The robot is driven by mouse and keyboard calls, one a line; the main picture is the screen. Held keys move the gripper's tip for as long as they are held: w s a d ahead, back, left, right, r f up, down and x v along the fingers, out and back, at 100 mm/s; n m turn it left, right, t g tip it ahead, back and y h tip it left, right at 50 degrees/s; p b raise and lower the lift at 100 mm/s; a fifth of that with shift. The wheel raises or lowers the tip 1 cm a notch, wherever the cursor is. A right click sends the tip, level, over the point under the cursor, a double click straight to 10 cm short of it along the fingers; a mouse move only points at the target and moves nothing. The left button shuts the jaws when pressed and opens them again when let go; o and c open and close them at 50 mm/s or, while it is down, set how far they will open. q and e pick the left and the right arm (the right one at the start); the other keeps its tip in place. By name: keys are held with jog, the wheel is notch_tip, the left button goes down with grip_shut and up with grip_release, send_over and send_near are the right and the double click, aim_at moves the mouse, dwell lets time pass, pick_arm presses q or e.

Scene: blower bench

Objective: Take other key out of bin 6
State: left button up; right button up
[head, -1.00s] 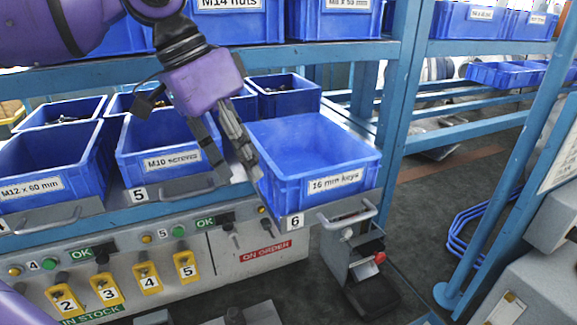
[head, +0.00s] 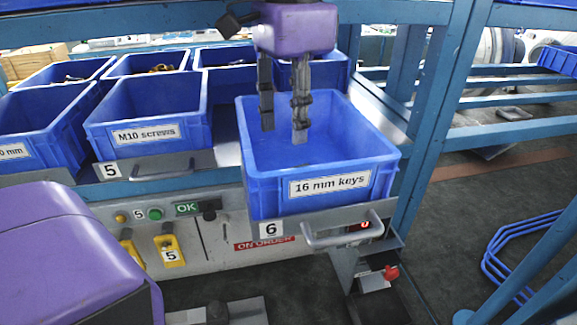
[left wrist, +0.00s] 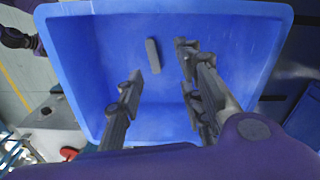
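Bin 6 (head: 255,200) is a blue box labelled "16 mm keys" on a shelf tray numbered 6. My left gripper (head: 284,134) points down into it, with its two fingers apart and nothing between them in the head view. In the left wrist view, one grey key (left wrist: 153,55) lies on the blue bin floor. The open fingers of the left gripper (left wrist: 158,62) stand on either side of the key's line of sight, apart from it. The key is not visible in the head view.
The M10 screws bin (head: 105,146) stands left of bin 6, with more blue bins behind. A metal handle (head: 345,230) juts from the front of bin 6's tray. A blue rack post (head: 440,115) rises close on the right.

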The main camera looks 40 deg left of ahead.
pick_arm(q)
jog(key=shift+s+d+f, duration=0.15)
jog(key=shift+d+f, duration=0.25)
jog(key=shift+f, duration=0.2)
jog(key=shift+s+d+f, duration=0.1)
jog(key=shift+d+f, duration=0.3)
jog(key=shift+f, duration=0.15)
jog(key=f, duration=0.4)
jog(key=shift+w+a, duration=0.25)
jog(key=shift+a, duration=0.05)
jog(key=shift+s+f, duration=0.1)
jog(key=shift+f, duration=0.2)
jog(key=shift+d+f, duration=0.2)
grip_shut()
